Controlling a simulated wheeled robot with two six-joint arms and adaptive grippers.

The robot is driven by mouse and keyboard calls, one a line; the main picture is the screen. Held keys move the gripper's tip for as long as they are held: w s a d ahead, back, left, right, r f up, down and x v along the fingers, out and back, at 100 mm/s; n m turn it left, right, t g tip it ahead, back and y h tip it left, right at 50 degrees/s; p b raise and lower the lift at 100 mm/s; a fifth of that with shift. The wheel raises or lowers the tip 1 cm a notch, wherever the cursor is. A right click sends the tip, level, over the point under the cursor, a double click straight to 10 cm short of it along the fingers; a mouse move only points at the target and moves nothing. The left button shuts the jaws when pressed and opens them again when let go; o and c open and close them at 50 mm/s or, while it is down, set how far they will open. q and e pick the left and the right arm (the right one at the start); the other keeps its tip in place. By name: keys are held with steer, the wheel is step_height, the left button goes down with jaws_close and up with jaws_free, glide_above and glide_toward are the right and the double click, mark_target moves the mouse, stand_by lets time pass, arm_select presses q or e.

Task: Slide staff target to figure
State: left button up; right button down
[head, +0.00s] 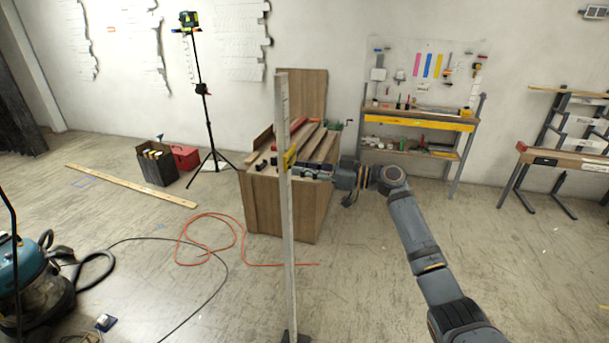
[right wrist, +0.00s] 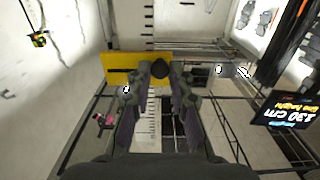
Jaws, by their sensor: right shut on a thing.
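A tall pale staff (head: 286,230) stands upright on a dark foot in the head view. A yellow target (head: 289,158) sits on it in its upper half. In the right wrist view, the yellow target (right wrist: 118,66) shows as a plate behind the fingers, with a dark round knob (right wrist: 159,69) between the fingertips. My right gripper (head: 300,168) reaches in from the right and is shut on the target, at its knob. A sign (right wrist: 292,108) at right in the wrist view shows the figure "130 cm" with "line height" above it. My left gripper is not in view.
A wooden bench (head: 270,205) stands behind the staff. A tripod with a green-yellow device (head: 189,18) stands back left. An orange hose (head: 207,215) lies on the floor and a vacuum (head: 35,275) stands left. Open floor lies to the front right.

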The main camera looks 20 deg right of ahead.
step_height(320, 180, up, 16)
steer(key=p, duration=0.1)
steer(key=shift+f, duration=0.2)
steer(key=c, duration=1.2)
jaws_free()
steer(key=v, duration=1.2)
steer(key=shift+f, duration=0.1)
